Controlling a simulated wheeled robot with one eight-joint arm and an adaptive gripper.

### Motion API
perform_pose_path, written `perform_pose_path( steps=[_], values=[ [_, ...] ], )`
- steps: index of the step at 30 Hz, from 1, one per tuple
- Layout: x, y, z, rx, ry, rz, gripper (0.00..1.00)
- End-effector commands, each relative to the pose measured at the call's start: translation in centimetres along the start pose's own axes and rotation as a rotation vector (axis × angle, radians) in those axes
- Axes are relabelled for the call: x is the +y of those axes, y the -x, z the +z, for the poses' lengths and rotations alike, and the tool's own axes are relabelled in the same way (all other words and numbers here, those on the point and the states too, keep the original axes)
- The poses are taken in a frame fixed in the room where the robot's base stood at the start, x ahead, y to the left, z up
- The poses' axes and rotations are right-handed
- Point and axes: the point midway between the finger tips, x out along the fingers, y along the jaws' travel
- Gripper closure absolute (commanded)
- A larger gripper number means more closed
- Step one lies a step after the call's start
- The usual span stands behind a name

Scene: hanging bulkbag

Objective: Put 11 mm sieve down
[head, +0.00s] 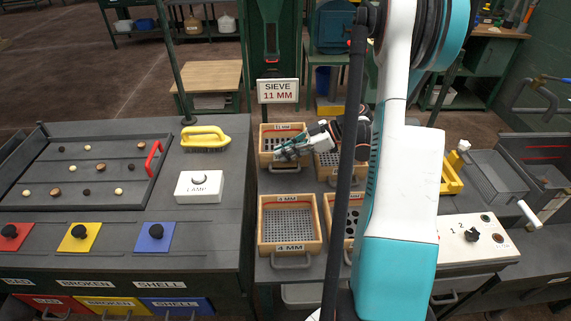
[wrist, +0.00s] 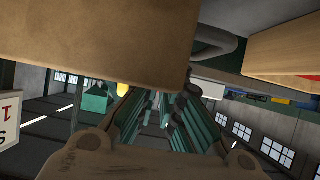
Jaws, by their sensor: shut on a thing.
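The 11 mm sieve (head: 264,143), a square wooden frame with an 11 MM label at its rear, is at the back left of the sieve stand, below the SIEVE 11 MM sign (head: 278,91). My gripper (head: 286,154) is at its front right side, shut on it. In the wrist view a wooden wall (wrist: 90,40) fills the upper left, and my gripper's fingers (wrist: 170,100) run up to it; their tips are hidden behind it. I cannot tell whether the sieve rests fully on the stand.
The 4 mm sieve (head: 262,230) stands in front. Other sieves at right (head: 327,168) are partly hidden by my arm. At left are a nut tray (head: 130,195), a yellow brush (head: 205,138) and a LAMP box (head: 199,187). A control box (head: 465,240) is at right.

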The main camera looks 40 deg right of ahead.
Motion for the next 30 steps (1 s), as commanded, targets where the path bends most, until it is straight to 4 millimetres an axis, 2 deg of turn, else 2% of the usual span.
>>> perform_pose_path(
  steps=[8,19,21,22,30],
  values=[
    [0.0,-1.8,3.4,0.001,0.000,0.000,1.00],
    [-0.1,-2.0,3.7,0.001,0.000,0.000,1.00],
    [-0.1,-2.0,3.6,0.000,0.000,0.000,0.80],
    [-0.1,-2.0,3.6,0.000,0.000,0.000,0.73],
    [-0.1,-2.0,3.6,0.000,0.000,0.000,0.73]
  ],
)
